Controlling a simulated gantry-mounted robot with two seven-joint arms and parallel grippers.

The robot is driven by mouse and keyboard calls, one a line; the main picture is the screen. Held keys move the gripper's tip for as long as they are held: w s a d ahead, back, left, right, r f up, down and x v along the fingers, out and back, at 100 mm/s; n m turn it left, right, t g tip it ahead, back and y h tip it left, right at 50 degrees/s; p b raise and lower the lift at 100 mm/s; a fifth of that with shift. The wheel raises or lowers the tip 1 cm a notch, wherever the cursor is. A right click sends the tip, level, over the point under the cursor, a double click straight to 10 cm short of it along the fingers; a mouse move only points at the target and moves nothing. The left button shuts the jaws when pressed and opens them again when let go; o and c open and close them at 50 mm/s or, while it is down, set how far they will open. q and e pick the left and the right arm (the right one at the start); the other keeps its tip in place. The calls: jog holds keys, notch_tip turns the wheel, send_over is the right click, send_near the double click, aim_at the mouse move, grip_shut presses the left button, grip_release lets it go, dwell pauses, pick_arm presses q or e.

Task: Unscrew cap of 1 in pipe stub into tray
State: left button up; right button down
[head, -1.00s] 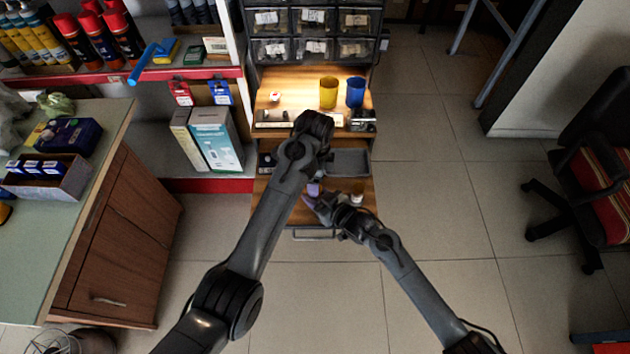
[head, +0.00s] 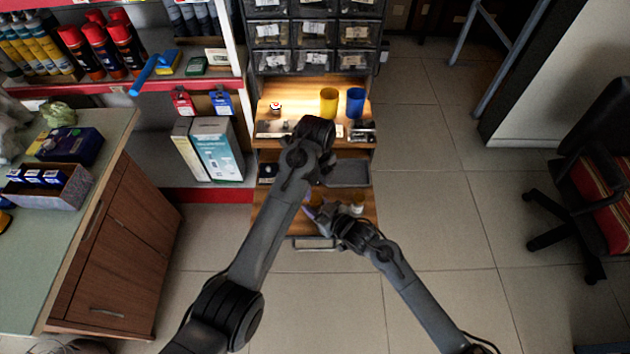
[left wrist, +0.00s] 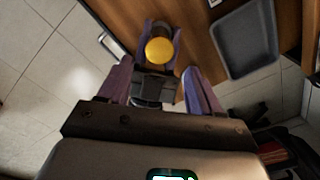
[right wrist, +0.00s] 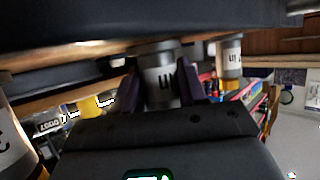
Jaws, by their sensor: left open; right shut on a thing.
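A pipe stub with a yellow cap (left wrist: 159,50) shows from above in the left wrist view. My right gripper's purple fingers are on either side of it. In the right wrist view my right gripper (right wrist: 160,88) is shut on this grey stub (right wrist: 160,75), whose printed label is only partly readable. My left gripper (left wrist: 157,78) is open, its fingers apart and short of the cap in the picture; the height gap is unclear. In the head view the left arm hides its fingertips, and my right gripper (head: 318,213) is at the lower shelf. The grey tray (head: 348,173) lies behind it, also in the left wrist view (left wrist: 247,40).
Another labelled stub (right wrist: 230,55) stands apart in the right wrist view. A pale-topped stub (head: 357,208) is right of my right gripper. Yellow (head: 328,102) and blue (head: 355,102) cups stand on the upper shelf. Drawers rise behind; open floor lies right.

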aim_at(315, 199)
pick_arm(q)
jog(key=shift+f, duration=3)
jog(key=c, duration=1.1)
jog(key=shift+o, duration=0.2)
jog(key=n, duration=0.6)
jog(key=shift+n, duration=0.3)
jog(key=o, duration=1.2)
jog(key=shift+c, duration=0.2)
jog(key=shift+r, duration=0.1)
